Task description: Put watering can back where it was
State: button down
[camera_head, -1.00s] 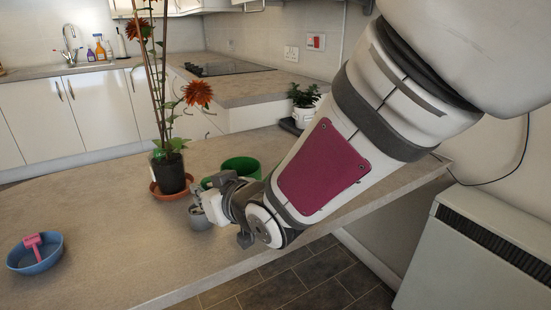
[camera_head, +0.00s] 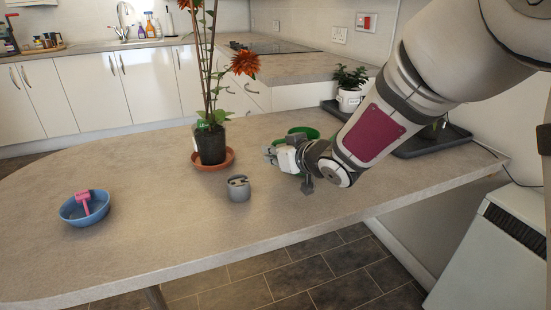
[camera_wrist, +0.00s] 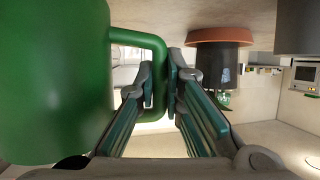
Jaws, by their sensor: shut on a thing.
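The green watering can (camera_wrist: 55,80) fills the left of the wrist view, which looks upside down. Its handle passes between the fingers of my gripper (camera_wrist: 160,88), which is shut on it. The arm hides the rest, and I cannot tell if the can touches the table.
A potted red flower (camera_head: 210,143) on a terracotta saucer and a grey pot (camera_head: 238,188) stand left of my gripper. A blue bowl (camera_head: 75,215) with a pink tool lies far left. A dark tray (camera_head: 435,150) with a small plant (camera_head: 350,92) is at the right. The table's front is clear.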

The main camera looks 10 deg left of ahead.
jog(key=shift+f, duration=0.2)
jog(key=shift+f, duration=0.15)
jog(key=c, duration=1.7)
grip_release()
jog(key=p+v, duration=0.3)
jog(key=v, duration=0.9)
jog(key=shift+d, duration=0.15)
